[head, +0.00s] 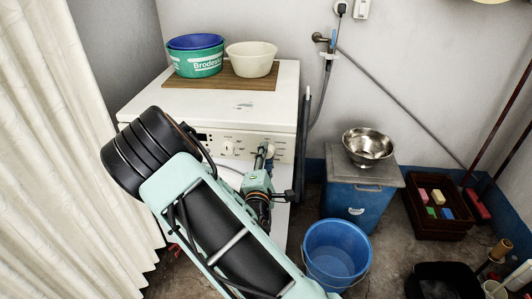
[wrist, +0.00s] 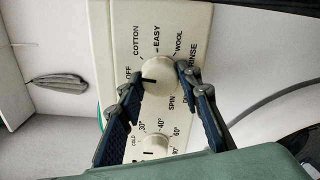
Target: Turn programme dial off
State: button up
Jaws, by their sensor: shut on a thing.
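The programme dial (wrist: 160,70) is a round cream knob with a dark pointer line on the white washing machine's (head: 285,105) front panel. In the wrist view its pointer line lies at the left of the knob, towards the OFF label. COTTON, EASY, WOOL, RINSE and SPIN are printed around it. My gripper (wrist: 159,76) is shut on the dial, one finger at each side. In the head view my gripper (head: 264,158) is at the right part of the panel, and my arm hides some of the machine's front.
A temperature dial (wrist: 155,145) is beside the programme dial. Green and blue basins (head: 195,62) and a cream bowl (head: 252,60) stand on the machine. Right of it are a blue bin (head: 355,200) bearing a steel bowl (head: 368,146), and a blue bucket (head: 336,255). A curtain (head: 60,150) hangs left.

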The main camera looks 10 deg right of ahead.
jog(key=shift+d+n, duration=0.1)
jog(key=shift+n, duration=0.6)
jog(key=shift+p, duration=0.3)
jog(key=o, duration=1.2)
jog(key=shift+c, duration=0.2)
jog(key=shift+s, duration=0.15)
jog(key=v, duration=1.2)
jog(key=shift+r, duration=0.1)
